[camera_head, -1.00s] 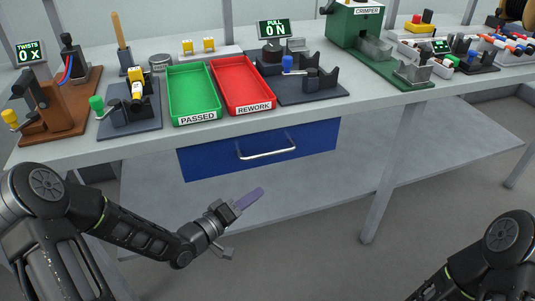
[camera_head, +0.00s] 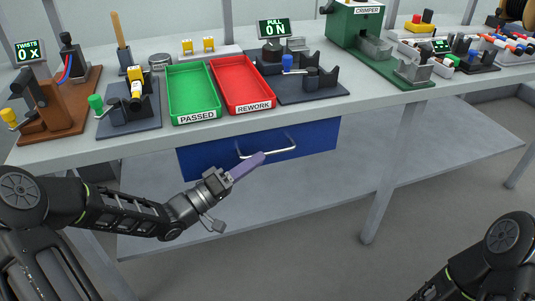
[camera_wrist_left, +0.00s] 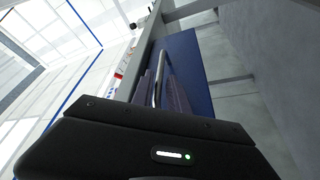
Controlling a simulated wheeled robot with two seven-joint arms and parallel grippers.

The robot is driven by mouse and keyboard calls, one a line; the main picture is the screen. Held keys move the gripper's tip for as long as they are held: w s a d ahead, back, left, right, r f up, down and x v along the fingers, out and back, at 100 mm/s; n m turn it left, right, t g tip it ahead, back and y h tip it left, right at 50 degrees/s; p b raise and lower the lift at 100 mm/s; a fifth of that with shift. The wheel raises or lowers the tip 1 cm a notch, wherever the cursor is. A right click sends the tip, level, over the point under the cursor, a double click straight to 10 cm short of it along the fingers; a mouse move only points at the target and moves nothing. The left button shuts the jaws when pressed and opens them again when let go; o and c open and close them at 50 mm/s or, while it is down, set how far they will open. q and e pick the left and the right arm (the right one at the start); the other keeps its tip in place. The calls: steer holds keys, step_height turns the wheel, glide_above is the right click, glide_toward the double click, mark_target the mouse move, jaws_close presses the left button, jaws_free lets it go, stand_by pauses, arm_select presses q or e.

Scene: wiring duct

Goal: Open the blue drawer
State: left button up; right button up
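The blue drawer (camera_head: 315,140) hangs under the workbench top, its front flush and closed. Its silver bar handle (camera_head: 281,151) runs across the front. My left gripper (camera_head: 260,157) has purple fingers and is at the left part of the handle in the head view, overlapping it. In the left wrist view the fingers (camera_wrist_left: 160,92) stand apart, with the handle bar (camera_wrist_left: 157,88) showing in the gap between them. The blue drawer front (camera_wrist_left: 188,65) lies beyond. I cannot tell whether the fingers touch the bar. My right gripper is out of view.
The grey bench top (camera_head: 225,129) overhangs the drawer. A green PASSED tray (camera_head: 192,90) and red REWORK tray (camera_head: 243,82) stand above it. A lower shelf (camera_head: 345,185) spans below, and a bench leg (camera_head: 392,175) stands to the right. The space before the drawer is clear.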

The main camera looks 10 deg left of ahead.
mark_target(267, 153)
arm_select(q)
steer(key=shift+b+x, duration=0.35)
steer(key=shift+x, duration=1.9)
steer(key=shift+c, duration=0.4)
jaws_close()
